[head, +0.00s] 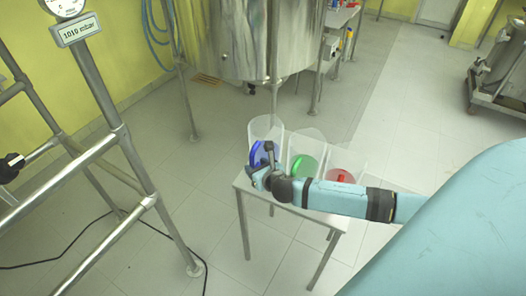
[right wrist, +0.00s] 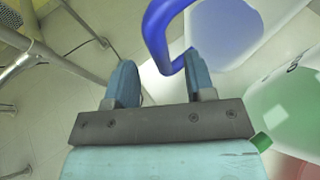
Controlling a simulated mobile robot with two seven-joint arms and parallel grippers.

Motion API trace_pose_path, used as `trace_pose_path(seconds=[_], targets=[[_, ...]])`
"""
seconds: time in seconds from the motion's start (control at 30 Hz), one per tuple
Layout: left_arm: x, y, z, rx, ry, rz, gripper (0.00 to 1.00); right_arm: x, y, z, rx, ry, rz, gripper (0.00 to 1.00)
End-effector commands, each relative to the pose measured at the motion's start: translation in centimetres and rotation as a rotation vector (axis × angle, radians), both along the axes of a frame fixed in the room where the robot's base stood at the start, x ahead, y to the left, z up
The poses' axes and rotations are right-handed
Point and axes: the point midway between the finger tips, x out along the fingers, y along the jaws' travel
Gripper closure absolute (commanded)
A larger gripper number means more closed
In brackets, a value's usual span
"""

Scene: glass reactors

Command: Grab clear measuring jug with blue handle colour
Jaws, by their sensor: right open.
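The clear measuring jug with the blue handle (head: 265,128) stands at the left of a row of three on a small white table. Its blue handle (head: 258,154) faces my right gripper (head: 259,172), which is partly hidden by its own wrist. In the right wrist view the gripper (right wrist: 160,64) is open and empty. The blue handle (right wrist: 156,28) shows large just beyond the fingertips, its lower end close to the right-hand finger; I cannot tell whether they touch. My left gripper is not in view.
A jug with a green handle (head: 303,165) and one with a red handle (head: 343,176) stand close on the right. The white table (head: 243,187) is small. A steel reactor (head: 235,45) stands behind, and a metal frame (head: 125,130) is on the left.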

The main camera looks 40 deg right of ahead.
Motion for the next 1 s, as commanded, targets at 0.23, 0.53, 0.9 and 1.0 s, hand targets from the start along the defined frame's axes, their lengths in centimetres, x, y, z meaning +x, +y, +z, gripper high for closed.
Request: trace_pose_path(seconds=[0.23,0.53,0.9,1.0], targets=[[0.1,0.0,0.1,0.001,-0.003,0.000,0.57,3.1,-0.4,-1.2,0.001,-0.001,0.000,0.50],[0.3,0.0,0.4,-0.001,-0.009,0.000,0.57,3.4,-0.4,-1.3,0.001,-0.001,0.000,0.57],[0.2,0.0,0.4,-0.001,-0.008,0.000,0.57,3.4,-0.4,-1.3,0.000,-0.001,0.000,1.00],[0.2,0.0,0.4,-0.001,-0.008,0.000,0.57,3.4,-0.4,-1.2,0.000,-0.001,0.000,1.00]])
